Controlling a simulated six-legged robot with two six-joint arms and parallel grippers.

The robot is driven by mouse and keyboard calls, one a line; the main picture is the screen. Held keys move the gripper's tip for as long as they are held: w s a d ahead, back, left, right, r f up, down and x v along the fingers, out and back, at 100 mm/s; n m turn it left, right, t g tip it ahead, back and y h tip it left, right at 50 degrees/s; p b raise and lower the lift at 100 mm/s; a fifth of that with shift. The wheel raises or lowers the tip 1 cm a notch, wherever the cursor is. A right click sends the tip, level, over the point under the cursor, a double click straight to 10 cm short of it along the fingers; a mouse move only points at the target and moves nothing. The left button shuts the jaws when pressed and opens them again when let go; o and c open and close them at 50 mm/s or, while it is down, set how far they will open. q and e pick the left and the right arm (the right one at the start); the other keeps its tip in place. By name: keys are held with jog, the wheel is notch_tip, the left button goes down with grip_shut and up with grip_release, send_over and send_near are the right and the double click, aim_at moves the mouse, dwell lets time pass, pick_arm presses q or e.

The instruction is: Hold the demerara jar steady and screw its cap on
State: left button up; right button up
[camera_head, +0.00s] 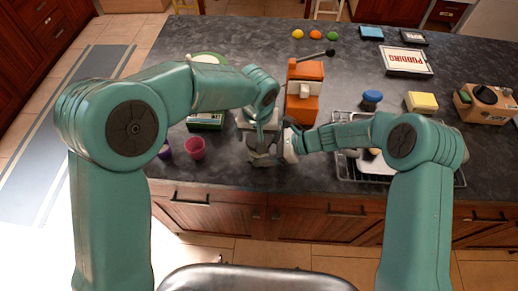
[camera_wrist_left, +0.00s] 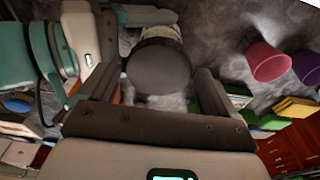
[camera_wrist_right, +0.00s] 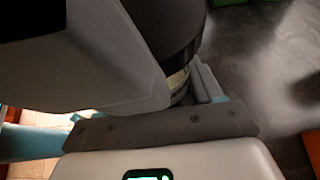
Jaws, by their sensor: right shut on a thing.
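The demerara jar (camera_wrist_left: 160,33) stands upright near the counter's front edge, its pale label partly showing. A dark round cap (camera_wrist_left: 160,70) sits on its top; I cannot tell how tightly. My left gripper (camera_head: 262,126) is above the jar. In the left wrist view its fingers are apart on either side of the cap, with gaps showing. My right gripper (camera_head: 272,152) comes from the right and is shut on the jar below the cap. The right wrist view shows the cap (camera_wrist_right: 168,25) and a strip of label (camera_wrist_right: 178,84), partly hidden by a large grey finger.
A pink cup (camera_head: 195,149) and a purple cup (camera_head: 165,152) stand left of the jar. An orange machine (camera_head: 304,92) stands behind it. A wire rack (camera_head: 345,172) lies to the right. The counter's middle back (camera_head: 250,40) is clear.

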pick_arm(q)
jog(key=c, duration=0.9)
jog(key=m, duration=0.6)
jog(key=shift+m+h, duration=0.4)
jog(key=m, duration=0.3)
jog(key=shift+h, duration=0.3)
jog(key=m+g, duration=0.1)
jog(key=m, duration=0.3)
jog(key=shift+c, duration=0.2)
jog(key=shift+d, duration=0.1)
jog(key=o, duration=1.1)
jog(key=shift+c, duration=0.2)
